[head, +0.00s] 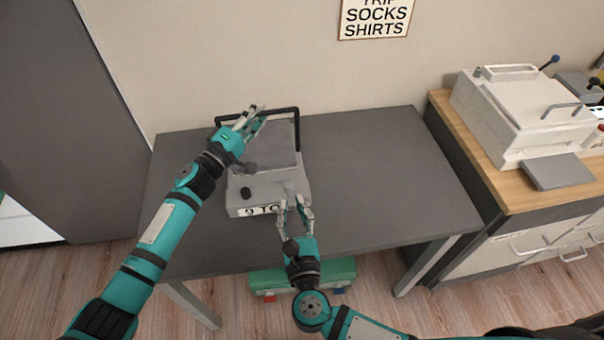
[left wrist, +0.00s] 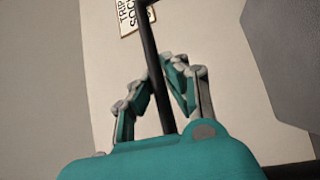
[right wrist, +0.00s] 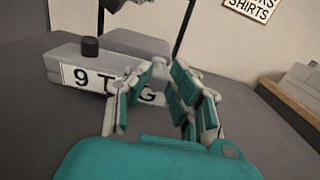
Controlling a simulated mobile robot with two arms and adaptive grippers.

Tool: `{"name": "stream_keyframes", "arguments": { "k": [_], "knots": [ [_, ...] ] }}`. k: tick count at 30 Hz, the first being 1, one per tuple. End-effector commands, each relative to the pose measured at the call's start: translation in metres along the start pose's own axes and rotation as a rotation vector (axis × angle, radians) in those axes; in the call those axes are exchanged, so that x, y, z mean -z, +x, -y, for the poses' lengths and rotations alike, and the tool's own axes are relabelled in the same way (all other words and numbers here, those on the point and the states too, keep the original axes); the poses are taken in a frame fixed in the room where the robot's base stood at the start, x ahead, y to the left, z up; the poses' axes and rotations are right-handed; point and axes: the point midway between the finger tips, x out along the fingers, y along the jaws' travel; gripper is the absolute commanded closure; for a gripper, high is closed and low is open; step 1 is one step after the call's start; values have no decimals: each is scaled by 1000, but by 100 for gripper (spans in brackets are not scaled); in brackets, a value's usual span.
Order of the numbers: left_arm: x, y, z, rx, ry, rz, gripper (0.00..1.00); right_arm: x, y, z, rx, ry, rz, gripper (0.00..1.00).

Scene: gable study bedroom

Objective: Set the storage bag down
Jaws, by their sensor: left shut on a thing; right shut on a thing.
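A grey unit (head: 268,190) with a black knob, a black bar handle (head: 299,128) and a front label sits on the dark table. My left gripper (head: 257,118) is shut on the handle at its upper left. The black bar runs between its fingers in the left wrist view (left wrist: 157,75). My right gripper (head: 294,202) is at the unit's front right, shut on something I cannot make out. In the right wrist view its fingers (right wrist: 166,75) partly hide the label (right wrist: 92,82). I cannot pick out a separate storage bag.
The table (head: 390,170) is clear to the right of the unit. A green case (head: 302,278) stands on the floor under the table's front. A wooden-topped bench (head: 478,155) at right carries a white machine (head: 515,105).

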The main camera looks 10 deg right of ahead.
Motion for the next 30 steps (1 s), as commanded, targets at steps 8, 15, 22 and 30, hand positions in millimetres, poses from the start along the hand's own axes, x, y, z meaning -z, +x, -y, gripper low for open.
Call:
{"name": "stream_keyframes", "arguments": {
  "k": [8, 15, 22, 30],
  "knots": [
    [-1, 0, 4, -6, -4, 1, 100, 6, 0, 0, 0, 5, 0, 100],
    [-3, -2, 18, -6, -4, 1, 100, 21, 0, 0, 0, 5, 0, 100],
    [-5, -4, 34, -6, -4, 2, 100, 37, 0, 0, 0, 5, 1, 100],
    [-7, -6, 43, -4, -4, 1, 80, 46, 0, 0, 0, 3, -1, 70]
  ]
}}
